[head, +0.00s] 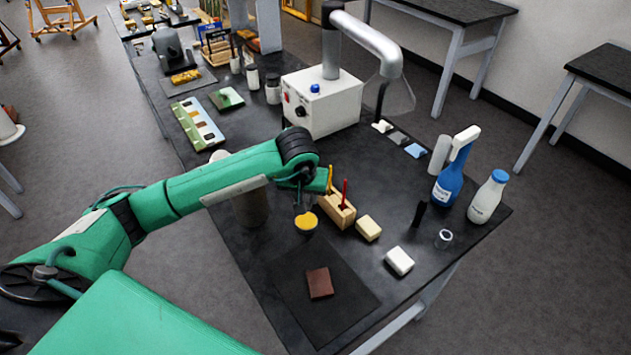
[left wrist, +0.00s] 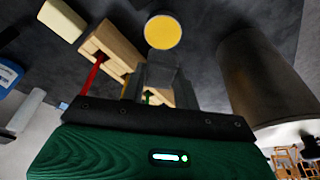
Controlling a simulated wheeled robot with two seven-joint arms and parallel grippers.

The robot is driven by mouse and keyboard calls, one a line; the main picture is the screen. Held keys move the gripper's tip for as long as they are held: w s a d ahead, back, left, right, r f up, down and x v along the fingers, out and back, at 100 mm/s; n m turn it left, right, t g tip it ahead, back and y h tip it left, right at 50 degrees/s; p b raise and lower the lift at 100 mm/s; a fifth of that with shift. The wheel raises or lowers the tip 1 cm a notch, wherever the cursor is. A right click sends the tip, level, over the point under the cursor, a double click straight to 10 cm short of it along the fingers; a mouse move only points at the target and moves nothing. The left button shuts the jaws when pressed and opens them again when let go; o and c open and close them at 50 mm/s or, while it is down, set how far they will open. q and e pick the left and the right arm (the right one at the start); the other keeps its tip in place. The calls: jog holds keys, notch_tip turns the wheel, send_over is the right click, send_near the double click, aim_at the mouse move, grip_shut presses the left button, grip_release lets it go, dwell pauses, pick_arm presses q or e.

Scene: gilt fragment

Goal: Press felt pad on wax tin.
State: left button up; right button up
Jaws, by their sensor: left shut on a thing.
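The wax tin (head: 306,222) is a small round tin with a yellow top, standing on the dark bench left of a wooden tool block. In the left wrist view its yellow disc (left wrist: 162,32) lies just beyond the fingertips. My left gripper (head: 304,203) is right above and behind the tin, pointing down. It is shut on a small grey piece (left wrist: 166,70), which looks like the felt pad; the fingers and arm partly hide it. I cannot tell whether the pad touches the wax. My right gripper is not in view.
The wooden tool block (head: 337,210) with upright coloured tools stands close right of the tin. A brown block (head: 320,283) lies on a dark mat (head: 345,307) in front. A grey-brown cylinder (head: 250,207) stands left. A cream block (head: 368,228) and white block (head: 398,262) lie right.

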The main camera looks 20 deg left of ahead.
aim_at(307, 219)
pick_arm(q)
jog(key=shift+f, duration=0.35)
jog(key=shift+f+b, duration=1.05)
jog(key=shift+f, duration=1.65)
jog(key=shift+f+b, duration=0.45)
jog(key=shift+b, duration=0.05)
jog(key=shift+s+f+b, duration=0.1)
jog(key=shift+b, duration=0.25)
dwell(0.4)
jog(key=shift+r+p, duration=0.5)
jog(key=shift+r, duration=0.65)
jog(key=shift+r+p, duration=0.85)
jog(key=shift+r, duration=1.55)
